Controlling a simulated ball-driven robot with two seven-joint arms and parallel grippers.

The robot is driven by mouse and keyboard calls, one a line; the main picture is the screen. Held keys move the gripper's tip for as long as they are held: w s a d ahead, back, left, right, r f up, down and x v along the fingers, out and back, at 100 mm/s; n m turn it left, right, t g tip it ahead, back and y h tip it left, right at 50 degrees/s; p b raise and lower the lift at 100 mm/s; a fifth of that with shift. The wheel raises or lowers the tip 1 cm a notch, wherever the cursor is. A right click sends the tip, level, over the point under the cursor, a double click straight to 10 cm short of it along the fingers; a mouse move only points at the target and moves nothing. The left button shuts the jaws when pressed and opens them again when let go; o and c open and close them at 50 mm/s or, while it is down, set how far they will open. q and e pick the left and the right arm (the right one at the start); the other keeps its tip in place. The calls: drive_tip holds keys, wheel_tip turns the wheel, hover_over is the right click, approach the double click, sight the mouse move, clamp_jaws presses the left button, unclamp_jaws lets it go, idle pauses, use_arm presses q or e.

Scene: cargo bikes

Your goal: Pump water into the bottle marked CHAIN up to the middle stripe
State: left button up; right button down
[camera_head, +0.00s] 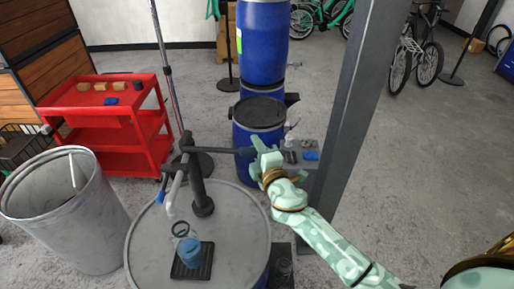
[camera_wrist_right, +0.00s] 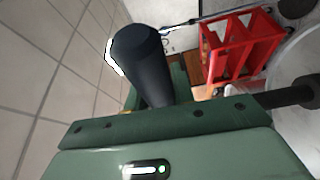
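The pump (camera_head: 203,200) stands upright on the lid of a drum (camera_head: 240,225). Its curved grey spout (camera_head: 172,197) points down on the left, and its dark lever (camera_head: 222,151) reaches right to my right gripper (camera_head: 264,160). A small clear bottle (camera_head: 189,250) with a blue lower part stands on a black mat (camera_head: 193,269) below the spout. Its marking, stripes and water level are too small to read. The right wrist view shows the dark grip of the lever (camera_wrist_right: 148,65) between the fingers of my right gripper, which looks shut on it. My left gripper is out of view.
An open grey bin (camera_head: 105,225) stands left of the drum, with a red cart (camera_head: 105,125) behind it. Blue barrels (camera_head: 262,45) stand behind the pump. A grey post (camera_head: 345,110) rises close by my right arm.

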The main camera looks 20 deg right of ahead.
wheel_tip(320, 180, up, 4)
drive_tip(key=n+g+p, duration=0.1)
drive_tip(key=n+p, duration=0.1)
drive_tip(key=p, duration=0.5)
drive_tip(key=c, duration=1.2)
unclamp_jaws()
drive_tip(key=shift+f, duration=0.1)
drive_tip(key=shift+o, duration=0.2)
drive_tip(key=s+a+b, duration=0.1)
drive_tip(key=s+b, duration=0.1)
drive_tip(key=s, duration=1.4)
drive_tip(key=shift+r, duration=0.4)
drive_tip(key=shift+s, duration=0.1)
